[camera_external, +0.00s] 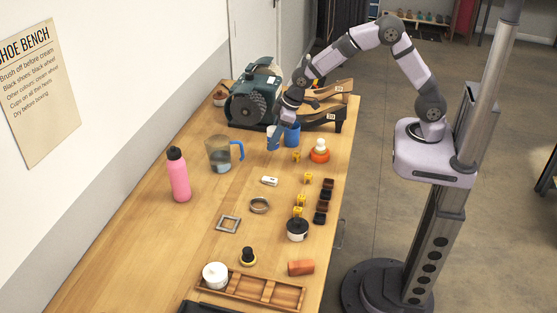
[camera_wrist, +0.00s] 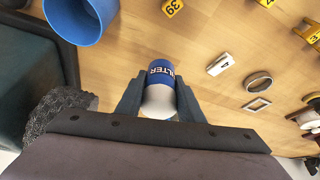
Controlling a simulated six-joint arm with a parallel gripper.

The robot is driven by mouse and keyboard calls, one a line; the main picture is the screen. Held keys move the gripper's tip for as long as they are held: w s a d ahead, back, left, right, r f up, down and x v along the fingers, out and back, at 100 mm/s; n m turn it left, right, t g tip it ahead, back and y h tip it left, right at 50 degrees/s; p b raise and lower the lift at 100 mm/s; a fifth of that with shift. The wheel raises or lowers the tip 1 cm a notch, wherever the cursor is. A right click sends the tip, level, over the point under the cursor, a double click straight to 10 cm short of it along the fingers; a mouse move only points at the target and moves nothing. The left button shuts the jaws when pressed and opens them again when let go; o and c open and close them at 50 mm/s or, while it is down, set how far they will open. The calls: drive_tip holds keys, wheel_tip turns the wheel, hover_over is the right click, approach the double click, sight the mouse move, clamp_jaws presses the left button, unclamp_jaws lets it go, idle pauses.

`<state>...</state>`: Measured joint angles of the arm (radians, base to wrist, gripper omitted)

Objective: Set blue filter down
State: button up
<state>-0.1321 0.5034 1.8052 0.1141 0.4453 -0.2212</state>
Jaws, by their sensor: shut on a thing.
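My gripper (camera_wrist: 157,98) is shut on the blue filter (camera_wrist: 158,77), a short cylinder with a blue band reading "FILTER" and a white body. The filter sits between the two fingers, with bare table beyond it in the wrist view. I cannot tell whether the filter touches the bench. The blue cup also shows at the upper left of the wrist view (camera_wrist: 82,22).
A dark green grinder (camera_external: 252,103) stands behind my gripper. A clear jug (camera_external: 220,156) with a blue handle and a pink bottle (camera_external: 179,175) stand to the left.

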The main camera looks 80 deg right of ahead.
sight(274, 128)
wheel_tip(274, 128, up, 4)
drive_tip(key=shift+f+b, duration=0.2)
drive_tip(key=shift+b, duration=0.1)
drive_tip(key=shift+r, duration=0.1)
